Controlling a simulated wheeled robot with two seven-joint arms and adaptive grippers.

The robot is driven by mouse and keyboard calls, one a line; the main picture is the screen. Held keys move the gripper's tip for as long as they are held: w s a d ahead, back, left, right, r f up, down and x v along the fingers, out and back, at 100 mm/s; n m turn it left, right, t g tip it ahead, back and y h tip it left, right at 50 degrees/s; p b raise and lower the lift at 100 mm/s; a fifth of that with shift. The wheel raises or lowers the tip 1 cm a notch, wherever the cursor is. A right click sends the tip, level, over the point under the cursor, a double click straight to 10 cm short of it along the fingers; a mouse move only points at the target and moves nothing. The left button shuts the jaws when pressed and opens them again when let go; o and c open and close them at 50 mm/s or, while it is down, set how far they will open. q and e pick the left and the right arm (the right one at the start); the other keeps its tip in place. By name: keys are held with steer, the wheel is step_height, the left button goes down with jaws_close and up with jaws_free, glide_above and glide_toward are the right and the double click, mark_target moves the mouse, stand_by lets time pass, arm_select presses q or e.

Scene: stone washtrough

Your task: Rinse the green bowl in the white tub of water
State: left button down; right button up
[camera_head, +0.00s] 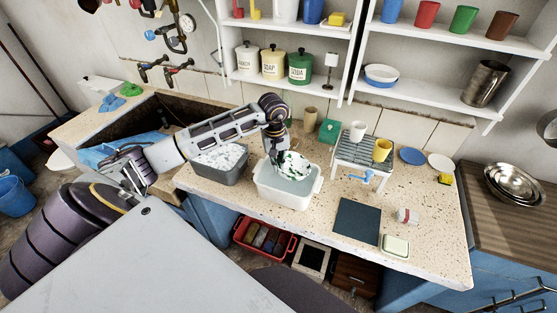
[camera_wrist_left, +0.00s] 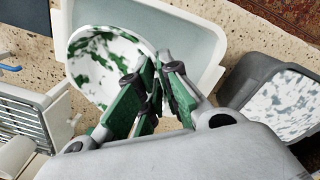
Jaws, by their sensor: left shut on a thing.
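The green bowl (camera_head: 294,168) is mottled with white suds and sits tilted over the white tub (camera_head: 287,196). In the left wrist view the bowl (camera_wrist_left: 92,62) shows its sudsy inner face within the tub's outline (camera_wrist_left: 208,40). Grey-green water shows in the tub; I cannot tell whether the bowl touches it. My left gripper (camera_head: 277,152) reaches in from the left and is shut on the bowl's rim. Its fingers (camera_wrist_left: 155,85) hide part of that rim in the wrist view. My right gripper is not in view.
A grey basin of suds (camera_head: 225,172) stands left of the tub. A drying rack (camera_head: 358,152) with a white mug (camera_head: 357,131) and a yellow mug (camera_head: 381,150) stands to the right. A dark mat (camera_head: 357,222) lies empty at the counter's front.

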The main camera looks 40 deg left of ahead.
arm_select(q)
steer(key=shift+f, duration=0.8)
step_height(320, 180, down, 4)
steer(key=b, duration=0.4)
steer(key=shift+f, duration=0.15)
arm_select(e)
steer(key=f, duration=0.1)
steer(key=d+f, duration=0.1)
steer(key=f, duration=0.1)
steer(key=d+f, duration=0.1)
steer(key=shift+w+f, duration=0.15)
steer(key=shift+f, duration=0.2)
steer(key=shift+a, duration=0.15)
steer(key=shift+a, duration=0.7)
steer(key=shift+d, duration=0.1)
